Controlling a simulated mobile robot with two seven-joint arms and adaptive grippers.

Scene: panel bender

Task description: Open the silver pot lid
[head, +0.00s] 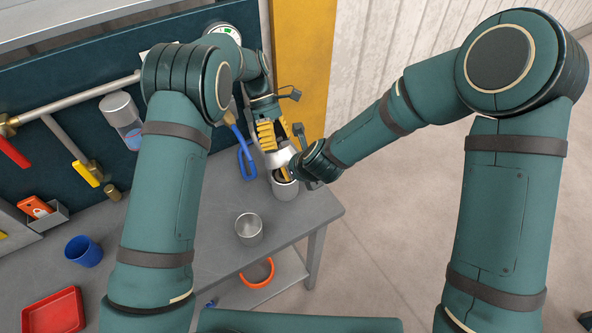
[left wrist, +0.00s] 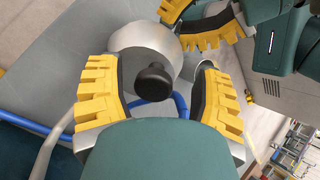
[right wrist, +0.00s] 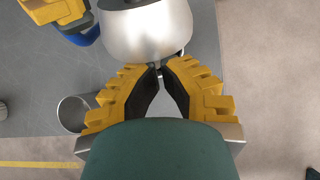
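The silver pot (right wrist: 155,30) is rounded, with a round lid (left wrist: 140,38) and a black knob (left wrist: 153,82). In the head view, it stands near the table's right end, partly hidden by my grippers. My left gripper (head: 283,138) is above it. In the left wrist view, its fingers are wide apart on either side of the knob, with clear gaps. My right gripper (right wrist: 160,68) is at the pot's near side. Its tips almost meet at what looks like the pot's handle, most of which they hide.
An empty metal cup (head: 249,230) stands in front of the pot. A blue looped tool (head: 245,160) lies close behind-left. A blue cup (head: 83,251) and red tray (head: 53,311) are farther left. The table's right edge is near, with open floor beyond.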

